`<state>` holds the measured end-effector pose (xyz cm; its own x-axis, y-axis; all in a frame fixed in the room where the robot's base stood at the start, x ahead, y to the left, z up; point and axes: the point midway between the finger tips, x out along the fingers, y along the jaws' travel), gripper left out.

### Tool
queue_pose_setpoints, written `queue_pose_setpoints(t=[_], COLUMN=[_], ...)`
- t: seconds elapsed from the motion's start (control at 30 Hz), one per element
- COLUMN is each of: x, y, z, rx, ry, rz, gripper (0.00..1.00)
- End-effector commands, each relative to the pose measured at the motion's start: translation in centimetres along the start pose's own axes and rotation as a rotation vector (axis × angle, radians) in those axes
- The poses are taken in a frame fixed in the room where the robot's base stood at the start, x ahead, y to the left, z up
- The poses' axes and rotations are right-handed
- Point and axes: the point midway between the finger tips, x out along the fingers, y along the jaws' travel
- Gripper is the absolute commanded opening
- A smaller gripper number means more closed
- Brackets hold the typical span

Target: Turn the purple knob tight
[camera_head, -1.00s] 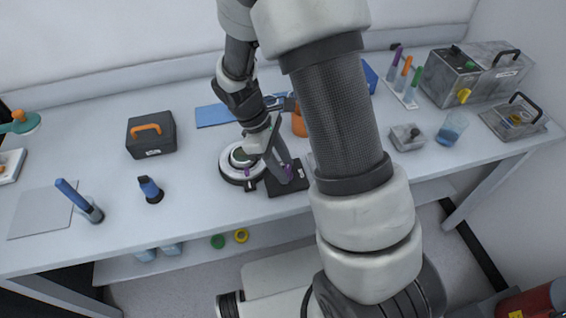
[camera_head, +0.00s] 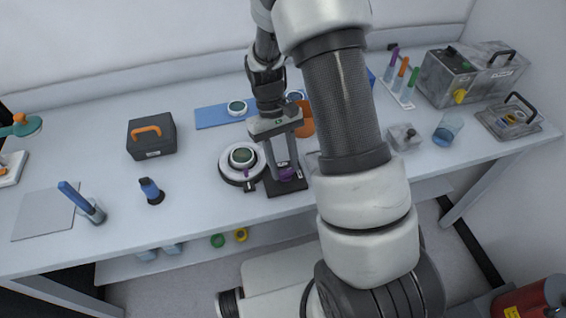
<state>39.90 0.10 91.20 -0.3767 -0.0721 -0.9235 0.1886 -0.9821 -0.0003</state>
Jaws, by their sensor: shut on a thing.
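The purple knob (camera_head: 287,173) sits low on the dark base (camera_head: 288,187) of the interferometer. My gripper (camera_head: 284,172) points down over it, with its fingers on either side of the knob and shut on it. The fingers partly hide the knob. A smaller purple part shows at the stage's front edge.
A blue mat (camera_head: 212,116) with a round piece (camera_head: 237,107) lies behind. An orange object (camera_head: 305,122) stands close behind my gripper.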

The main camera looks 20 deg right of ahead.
Motion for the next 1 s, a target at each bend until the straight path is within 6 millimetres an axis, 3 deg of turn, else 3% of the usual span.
queue_pose_setpoints(t=[0.33,0.87,0.9,1.0], x=[-0.10,-0.09,-0.09,-0.08], y=[0.16,0.18,0.18,0.18], z=[-0.04,-0.06,-0.06,-0.04], rx=[0.127,0.147,0.147,0.147], ry=[0.003,0.003,0.003,0.003], rz=[-0.053,-0.060,-0.060,-0.060], gripper=[0.14,0.14,0.39,0.55])
